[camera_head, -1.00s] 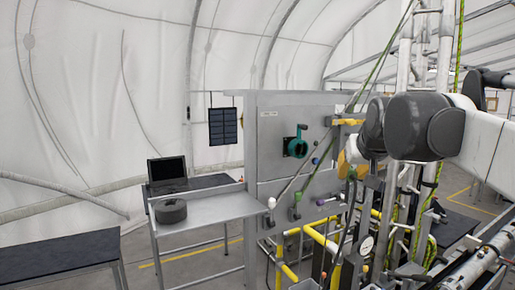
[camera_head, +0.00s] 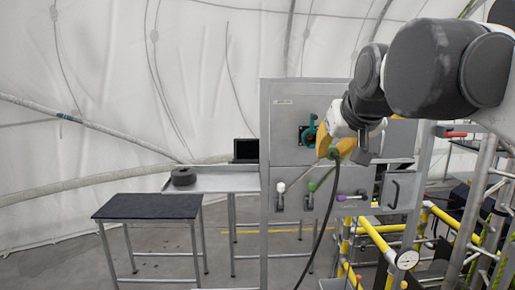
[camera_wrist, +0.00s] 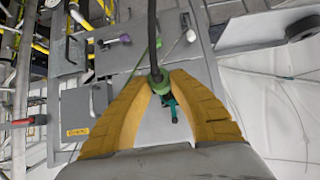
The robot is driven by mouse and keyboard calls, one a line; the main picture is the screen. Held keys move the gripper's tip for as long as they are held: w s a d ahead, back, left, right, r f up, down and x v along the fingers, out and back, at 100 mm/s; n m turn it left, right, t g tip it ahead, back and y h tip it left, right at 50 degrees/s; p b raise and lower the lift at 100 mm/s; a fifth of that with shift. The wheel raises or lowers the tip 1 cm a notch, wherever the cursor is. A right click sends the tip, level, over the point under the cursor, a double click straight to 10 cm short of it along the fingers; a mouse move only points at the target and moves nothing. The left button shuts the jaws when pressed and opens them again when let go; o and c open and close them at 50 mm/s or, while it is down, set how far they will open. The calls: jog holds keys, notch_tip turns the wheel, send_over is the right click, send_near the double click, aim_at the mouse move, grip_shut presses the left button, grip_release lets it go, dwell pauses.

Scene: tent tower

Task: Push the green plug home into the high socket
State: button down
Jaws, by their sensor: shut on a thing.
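My gripper (camera_head: 334,150) has yellow fingers and is shut on the green plug (camera_head: 333,155) in front of the grey panel. In the wrist view the green plug (camera_wrist: 159,84) sits between the fingertips, with a black cable running from it. The high socket (camera_head: 306,133), with a teal collar or cap, is on the upper panel, just left of and slightly above the plug in the head view. Part of the teal socket (camera_wrist: 172,106) shows between the fingers in the wrist view. The plug looks apart from the socket; its exact distance is hard to tell.
White, green and purple lever handles (camera_head: 281,188) line the lower panel. The black cable (camera_head: 325,222) hangs in front of it. Yellow pipes and a gauge (camera_head: 407,259) stand at the right. A shelf with a dark roll (camera_head: 183,176) and a dark-topped table (camera_head: 147,206) are at left.

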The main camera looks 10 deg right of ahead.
jog(key=shift+s+a, duration=0.1)
jog(key=shift+a, duration=0.55)
jog(key=shift+w+d, duration=0.5)
jog(key=shift+w, duration=1.15)
jog(key=shift+w+d, duration=0.2)
jog(key=shift+w, duration=1.1)
jog(key=shift+w+d+p, duration=0.1)
jog(key=shift+w+p, duration=0.2)
jog(key=shift+p, duration=0.25)
jog(key=shift+w, duration=0.35)
jog(key=shift+w+d, duration=0.2)
jog(key=shift+w, duration=0.5)
jog(key=c, duration=1.2)
grip_release()
